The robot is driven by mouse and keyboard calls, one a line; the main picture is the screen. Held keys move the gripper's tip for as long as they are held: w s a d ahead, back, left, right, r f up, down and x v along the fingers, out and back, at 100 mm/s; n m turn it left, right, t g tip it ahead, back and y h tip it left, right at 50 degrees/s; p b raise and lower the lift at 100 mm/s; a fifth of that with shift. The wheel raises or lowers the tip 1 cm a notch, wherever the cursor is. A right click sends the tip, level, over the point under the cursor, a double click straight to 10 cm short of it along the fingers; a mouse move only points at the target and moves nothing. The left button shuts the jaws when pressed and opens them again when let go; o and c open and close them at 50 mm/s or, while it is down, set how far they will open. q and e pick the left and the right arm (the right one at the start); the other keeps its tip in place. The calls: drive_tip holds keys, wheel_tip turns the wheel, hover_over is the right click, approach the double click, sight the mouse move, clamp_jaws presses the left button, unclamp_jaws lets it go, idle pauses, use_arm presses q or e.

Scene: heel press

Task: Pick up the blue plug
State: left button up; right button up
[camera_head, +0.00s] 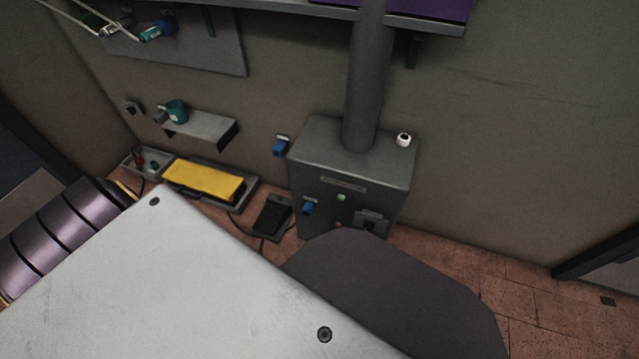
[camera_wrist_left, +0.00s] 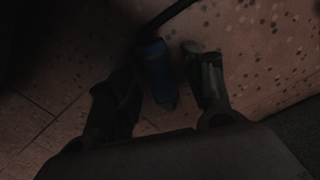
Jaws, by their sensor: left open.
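The left wrist view is dark. In it, a blue plug (camera_wrist_left: 157,72) with a black cable at its upper end appears between the two fingers of my left gripper (camera_wrist_left: 163,68). The fingers are apart, with a visible gap on the right side of the plug; whether the left finger touches it I cannot tell. Speckled tile floor shows behind the plug. In the head view my left gripper and this plug are not visible, perhaps hidden behind the large pale surface in front. My right gripper is in neither view.
A grey press box (camera_head: 345,165) with a thick column stands against the wall, with a blue fitting (camera_head: 310,206) on its front. Another blue fitting (camera_head: 280,146) is on the wall.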

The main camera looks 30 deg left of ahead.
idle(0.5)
use_arm(q)
clamp_jaws()
drive_tip(key=shift+r, duration=0.1)
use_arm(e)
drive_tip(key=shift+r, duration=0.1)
use_arm(q)
drive_tip(key=shift+r+p, duration=1.45)
drive_tip(key=shift+r, duration=0.1)
wheel_tip(320, 180, up, 6)
drive_tip(key=p, duration=0.4)
drive_tip(key=shift+f, duration=0.2)
drive_tip(key=shift+r+p, duration=0.45)
drive_tip(key=shift+r, duration=0.1)
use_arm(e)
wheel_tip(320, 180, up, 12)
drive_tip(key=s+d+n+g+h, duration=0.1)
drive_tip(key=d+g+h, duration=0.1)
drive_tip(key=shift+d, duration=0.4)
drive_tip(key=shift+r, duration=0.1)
use_arm(q)
drive_tip(key=shift+s, duration=0.1)
